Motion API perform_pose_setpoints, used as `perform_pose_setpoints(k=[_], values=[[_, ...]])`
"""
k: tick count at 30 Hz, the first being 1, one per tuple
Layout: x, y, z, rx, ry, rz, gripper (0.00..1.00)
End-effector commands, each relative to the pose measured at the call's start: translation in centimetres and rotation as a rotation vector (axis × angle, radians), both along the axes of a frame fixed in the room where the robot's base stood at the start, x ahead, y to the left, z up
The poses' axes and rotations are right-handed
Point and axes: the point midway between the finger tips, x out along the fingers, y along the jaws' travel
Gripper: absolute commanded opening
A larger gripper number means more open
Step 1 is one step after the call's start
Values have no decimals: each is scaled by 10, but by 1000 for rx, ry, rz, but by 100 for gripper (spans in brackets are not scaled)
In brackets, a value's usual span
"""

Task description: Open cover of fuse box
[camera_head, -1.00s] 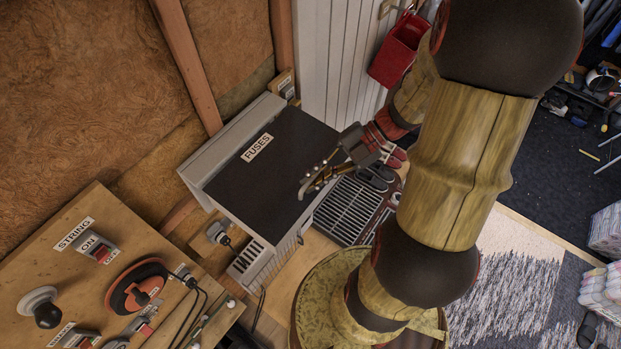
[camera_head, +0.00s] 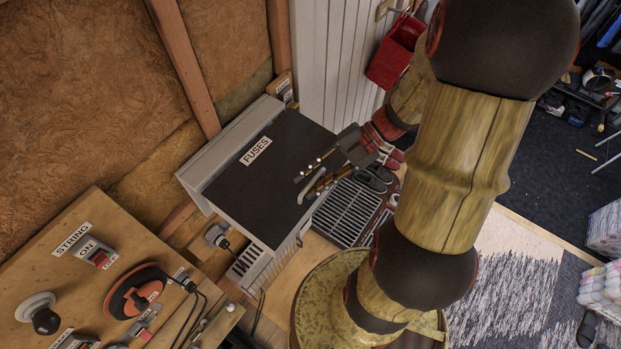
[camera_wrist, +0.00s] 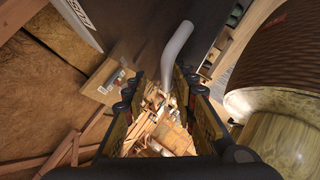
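The fuse box is a white box (camera_head: 222,152) with a dark cover (camera_head: 262,190) labelled "FUSES". The cover lies closed over the box. A grey curved handle (camera_head: 309,187) stands at the cover's right edge, and it also shows in the wrist view (camera_wrist: 177,47). My gripper (camera_head: 318,177) is at this edge with its fingers pointing at the handle. In the wrist view my gripper (camera_wrist: 165,100) is open, and the handle's near end reaches into the gap between the fingers. I cannot tell whether a finger touches it.
A wooden board with a "STRING" label (camera_head: 72,238), switches and an orange round tool (camera_head: 135,292) is at lower left. A red container (camera_head: 398,50) hangs on the white panel behind. Insulation covers the left wall.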

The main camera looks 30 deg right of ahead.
Motion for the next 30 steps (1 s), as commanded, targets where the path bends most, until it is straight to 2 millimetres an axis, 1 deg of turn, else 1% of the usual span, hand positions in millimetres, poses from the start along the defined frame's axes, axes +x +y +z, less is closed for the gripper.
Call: perform_pose_setpoints(k=[5,8,18,21,25,30], values=[[0,-3,2,-1,0,-1,27],[-2,-12,8,0,-2,-1,27],[-13,-67,45,-2,-1,-2,27],[-16,-80,54,-1,-1,-3,27],[-18,-92,62,-1,0,-1,27],[-20,-97,67,1,0,-1,27]])
